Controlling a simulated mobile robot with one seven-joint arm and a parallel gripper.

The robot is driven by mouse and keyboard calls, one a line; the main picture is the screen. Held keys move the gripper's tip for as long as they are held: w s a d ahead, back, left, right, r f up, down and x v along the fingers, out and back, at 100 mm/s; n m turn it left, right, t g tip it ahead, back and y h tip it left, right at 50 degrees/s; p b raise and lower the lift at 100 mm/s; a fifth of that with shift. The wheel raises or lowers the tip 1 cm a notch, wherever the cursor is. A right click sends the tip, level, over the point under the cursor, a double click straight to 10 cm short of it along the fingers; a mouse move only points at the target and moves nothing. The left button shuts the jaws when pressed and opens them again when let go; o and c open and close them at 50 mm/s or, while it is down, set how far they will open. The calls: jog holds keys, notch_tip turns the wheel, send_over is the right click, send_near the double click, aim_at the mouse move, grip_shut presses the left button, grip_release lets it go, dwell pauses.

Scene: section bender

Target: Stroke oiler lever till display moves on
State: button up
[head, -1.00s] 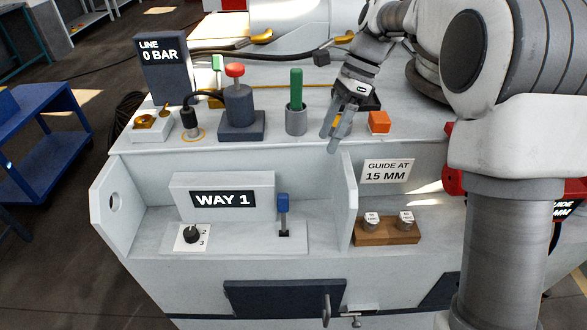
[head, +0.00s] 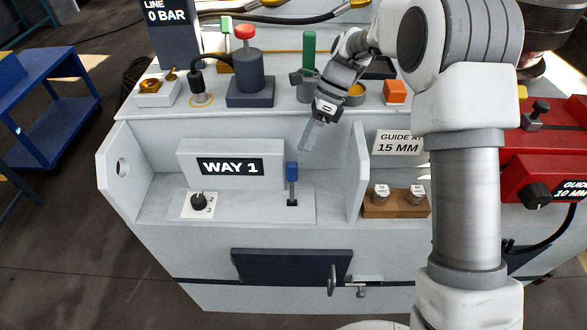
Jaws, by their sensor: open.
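The lever (head: 291,172) has a blue grip and stands upright in a dark slot on a pale panel, in the recess of the grey machine. To its left, the display (head: 230,167) reads "WAY 1". My gripper (head: 309,141) points down into the recess, above and slightly right of the lever's blue grip. It is open and empty and seems apart from the lever. Seen nearly edge-on, its fingers overlap, so the gap between them is hard to see.
A selector knob (head: 198,201) sits left of the lever. A partition wall (head: 357,180) stands right, with a wooden block (head: 396,207) holding two metal rollers beyond it. On the ledge above are a red-topped dark block (head: 249,78), a green-handled post (head: 309,62) and an orange block (head: 395,91).

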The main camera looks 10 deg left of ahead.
aim_at(296, 164)
jog(key=x, duration=0.6)
jog(key=shift+s+a+f, duration=0.1)
jog(key=shift+s+f, duration=0.05)
jog(key=shift+f, duration=0.15)
grip_shut()
dwell(1.1)
